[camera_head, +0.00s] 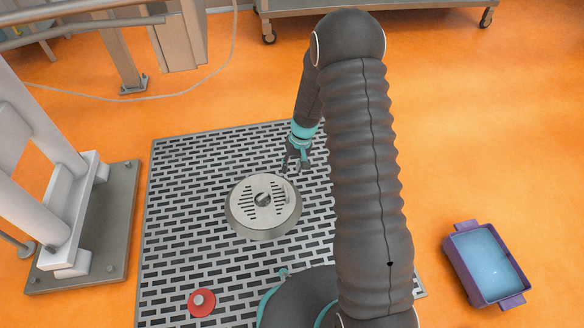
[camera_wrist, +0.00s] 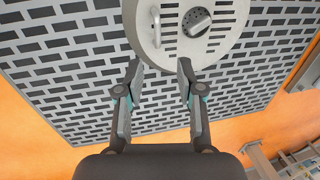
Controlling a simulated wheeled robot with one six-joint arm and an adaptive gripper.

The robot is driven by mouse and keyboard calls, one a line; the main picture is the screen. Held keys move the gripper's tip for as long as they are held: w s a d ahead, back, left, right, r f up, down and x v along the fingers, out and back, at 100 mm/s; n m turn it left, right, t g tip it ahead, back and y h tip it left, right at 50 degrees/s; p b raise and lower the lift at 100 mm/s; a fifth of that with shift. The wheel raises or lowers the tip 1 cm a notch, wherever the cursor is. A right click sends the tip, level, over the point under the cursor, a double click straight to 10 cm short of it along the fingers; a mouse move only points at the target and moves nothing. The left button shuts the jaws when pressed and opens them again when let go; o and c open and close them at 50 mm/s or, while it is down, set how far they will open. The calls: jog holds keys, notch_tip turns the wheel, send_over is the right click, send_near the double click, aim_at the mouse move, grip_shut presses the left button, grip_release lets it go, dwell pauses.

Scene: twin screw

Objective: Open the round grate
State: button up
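The round grate (camera_head: 252,212) is a pale metal disc with slots, seated in a ring in the slotted metal floor panel. It has a dark round knob (camera_head: 262,199) at its middle and a small upright handle (camera_head: 285,190) near its edge. In the wrist view the grate (camera_wrist: 222,42) is at the top, with the knob (camera_wrist: 196,21) and the handle (camera_wrist: 155,27). My gripper (camera_wrist: 159,68) is open and empty, its fingertips at the grate's near edge in that view. In the head view my gripper (camera_head: 291,172) is just beyond the grate's upper right edge.
The slotted floor panel (camera_head: 180,215) surrounds the grate. A red disc (camera_head: 202,302) sits on it at lower left. A purple tub of blue liquid (camera_head: 457,268) stands on the orange floor at right. A white machine stand (camera_head: 85,165) is at left.

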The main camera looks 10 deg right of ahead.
dwell(0.3)
jog(key=s+r+m+g, duration=0.1)
jog(key=s+r+g, duration=0.15)
jog(key=s, duration=0.55)
jog(key=s+r+t+p, duration=0.2)
jog(key=s+r, duration=0.5)
jog(key=r, duration=0.7)
jog(key=s+d+r+t+h+p, duration=0.1)
jog(key=s+r+t+p, duration=0.2)
jog(key=s+r, duration=0.4)
jog(key=s+r+t+h+p, duration=0.1)
jog(key=s+r+t+p, duration=0.2)
jog(key=r, duration=2)
jog(key=s+p, duration=0.2)
jog(key=s, duration=0.3)
jog(key=shift+d+n, duration=0.3)
jog(key=shift+n, duration=0.1)
